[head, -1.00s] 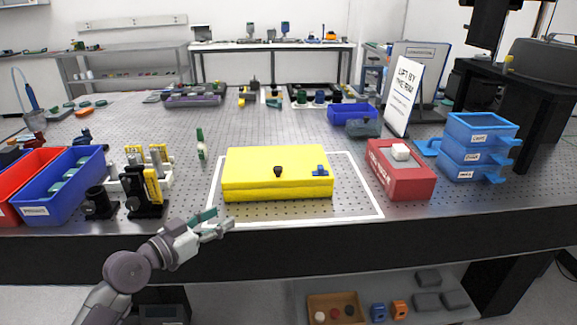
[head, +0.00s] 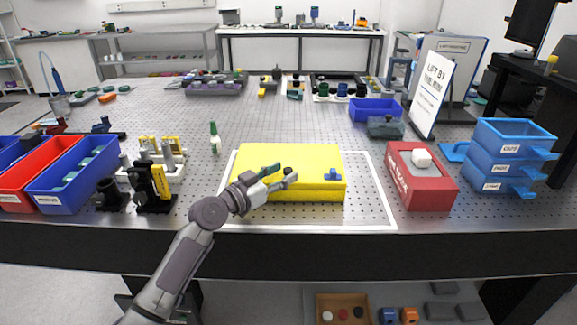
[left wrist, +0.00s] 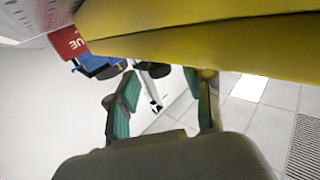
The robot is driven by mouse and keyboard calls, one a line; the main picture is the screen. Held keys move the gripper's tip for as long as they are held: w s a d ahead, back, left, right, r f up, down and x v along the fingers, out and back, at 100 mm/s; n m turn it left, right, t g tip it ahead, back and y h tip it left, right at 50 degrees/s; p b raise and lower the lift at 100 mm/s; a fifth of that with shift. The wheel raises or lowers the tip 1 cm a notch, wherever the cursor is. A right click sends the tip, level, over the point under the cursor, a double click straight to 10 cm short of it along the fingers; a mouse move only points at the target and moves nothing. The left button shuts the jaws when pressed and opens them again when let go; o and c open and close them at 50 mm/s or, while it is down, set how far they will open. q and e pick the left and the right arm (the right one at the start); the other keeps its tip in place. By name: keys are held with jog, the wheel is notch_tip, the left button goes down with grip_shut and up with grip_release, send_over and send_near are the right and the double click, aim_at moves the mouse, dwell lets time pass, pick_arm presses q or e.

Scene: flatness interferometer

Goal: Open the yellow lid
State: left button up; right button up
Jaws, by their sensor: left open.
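The yellow lid (head: 312,158) lies closed on top of the yellow box (head: 320,196), with a seam along its front. A small black knob (head: 288,170) and a blue piece (head: 334,175) are on its front side. My left gripper (head: 282,175) is open in front of the box, its fingers close to the black knob; I cannot tell whether they touch it. In the left wrist view the yellow box (left wrist: 220,40) fills the top, and the open green fingers (left wrist: 162,90) are beside its front face with nothing clearly held. My right gripper is not in view.
A white outline on the perforated table (head: 375,222) surrounds the box. A red box (head: 420,180) and blue stacked trays (head: 512,153) stand right. Blue and red bins (head: 75,180) and black fixtures (head: 155,195) stand left. A sign (head: 433,88) stands behind.

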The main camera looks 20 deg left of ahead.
pick_arm(q)
jog(key=shift+x, duration=1.3)
grip_shut()
jog(key=shift+a, duration=0.1)
